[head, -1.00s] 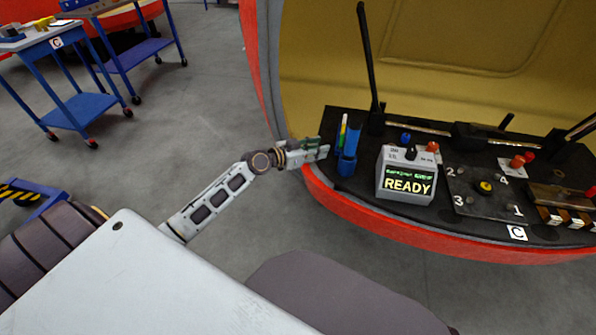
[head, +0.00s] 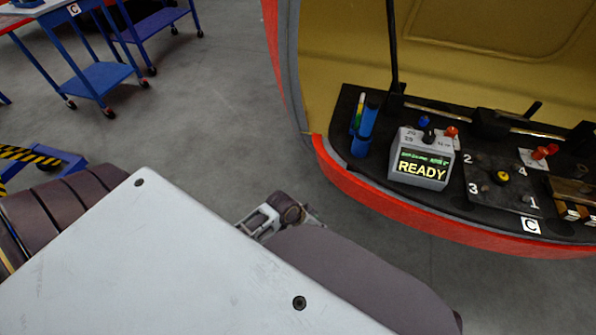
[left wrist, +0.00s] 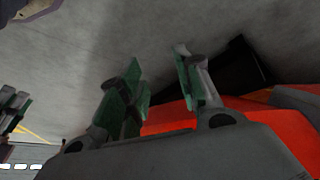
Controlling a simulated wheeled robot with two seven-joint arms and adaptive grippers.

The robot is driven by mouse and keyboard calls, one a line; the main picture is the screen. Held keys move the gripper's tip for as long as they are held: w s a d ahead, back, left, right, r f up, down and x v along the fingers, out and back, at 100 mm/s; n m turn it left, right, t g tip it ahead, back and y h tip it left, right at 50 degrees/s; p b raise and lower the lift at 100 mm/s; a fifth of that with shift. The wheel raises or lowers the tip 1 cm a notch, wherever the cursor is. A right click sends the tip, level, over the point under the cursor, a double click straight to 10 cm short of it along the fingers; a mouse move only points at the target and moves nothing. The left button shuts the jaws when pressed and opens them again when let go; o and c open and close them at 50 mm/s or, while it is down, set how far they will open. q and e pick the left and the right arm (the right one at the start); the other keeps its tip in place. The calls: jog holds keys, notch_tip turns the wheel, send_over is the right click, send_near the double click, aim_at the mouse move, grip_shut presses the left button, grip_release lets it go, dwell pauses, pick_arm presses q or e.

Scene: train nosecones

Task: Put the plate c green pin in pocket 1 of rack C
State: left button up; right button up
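A dark plate (head: 500,208) with the numbers 1 to 4 and a yellow knob (head: 502,178) at its middle lies on the nosecone's black shelf, behind a C label (head: 531,226). I cannot pick out a green pin on it. Another C label (head: 74,9) is on a blue cart at the upper left; I cannot make out a rack with pockets there. My left gripper (head: 316,217) is mostly hidden behind its wrist, low and in front of the nosecone's edge. In the left wrist view its green-padded fingers (left wrist: 160,90) stand apart with nothing between them.
The shelf also holds a grey READY box (head: 420,168), a blue holder (head: 364,130) with a pen-like tool, and red knobs (head: 545,152). The red nosecone rim (head: 400,213) curves along its front. Grey floor is clear between nosecone and cart (head: 95,80).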

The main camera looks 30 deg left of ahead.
pick_arm(q)
jog(key=s+f+n+g+y, duration=0.1)
jog(key=s+f+g+y, duration=0.1)
jog(key=s, duration=0.8)
jog(key=shift+a+f+n+g, duration=0.3)
jog(key=shift+f+n+g, duration=0.1)
jog(key=shift+f, duration=0.4)
